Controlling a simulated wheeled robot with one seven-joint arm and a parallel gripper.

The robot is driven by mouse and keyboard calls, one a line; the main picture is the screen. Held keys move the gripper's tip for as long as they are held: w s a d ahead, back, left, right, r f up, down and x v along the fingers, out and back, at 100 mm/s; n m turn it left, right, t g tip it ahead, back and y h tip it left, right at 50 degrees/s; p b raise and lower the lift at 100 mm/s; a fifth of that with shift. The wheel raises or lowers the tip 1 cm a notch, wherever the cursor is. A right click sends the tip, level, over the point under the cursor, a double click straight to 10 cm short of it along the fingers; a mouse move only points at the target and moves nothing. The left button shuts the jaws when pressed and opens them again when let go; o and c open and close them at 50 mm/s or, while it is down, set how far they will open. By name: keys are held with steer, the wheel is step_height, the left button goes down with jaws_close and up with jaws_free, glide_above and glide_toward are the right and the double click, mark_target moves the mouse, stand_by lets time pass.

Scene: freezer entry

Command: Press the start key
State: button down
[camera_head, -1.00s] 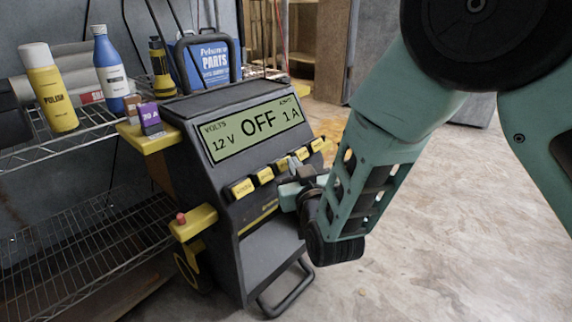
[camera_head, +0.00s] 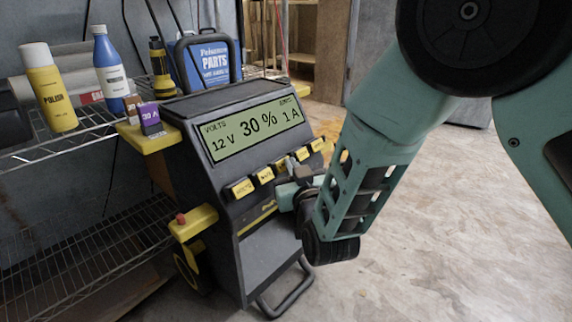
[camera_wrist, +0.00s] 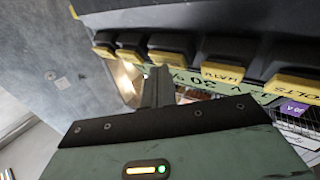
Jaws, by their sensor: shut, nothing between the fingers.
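A dark wheeled charger (camera_head: 262,222) stands in the middle of the head view. Its green display (camera_head: 256,126) reads 12 V, 30 % and 1 A. Below it is a row of dark keys with yellow labels. The leftmost key reads VOLTS (camera_head: 242,187) and also shows at the right of the wrist view (camera_wrist: 296,84). My gripper (camera_head: 291,165) is shut and empty in front of the middle of the row. In the wrist view its fingertips (camera_wrist: 159,74) overlap a middle key (camera_wrist: 168,57), whose label they partly hide. I cannot read a start label or tell whether they touch.
A wire shelf (camera_head: 90,250) stands left of the charger, with a yellow polish can (camera_head: 52,95) and a blue bottle (camera_head: 111,70) on it. Two small boxes stand on the charger's yellow side ledge (camera_head: 150,140). The floor (camera_head: 450,230) at right is clear.

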stand_by(0.4)
steer(key=shift+s+d+r+p, duration=0.35)
steer(key=shift+s+d+r, duration=0.1)
steer(key=shift+d, duration=0.1)
steer(key=shift+s+d+r+p, duration=0.4)
steer(key=shift+s+d+r, duration=0.25)
steer(key=shift+d, duration=0.2)
steer(key=shift+s+d+r+p, duration=0.4)
steer(key=shift+s+d+r, duration=0.25)
steer(key=shift+d, duration=0.2)
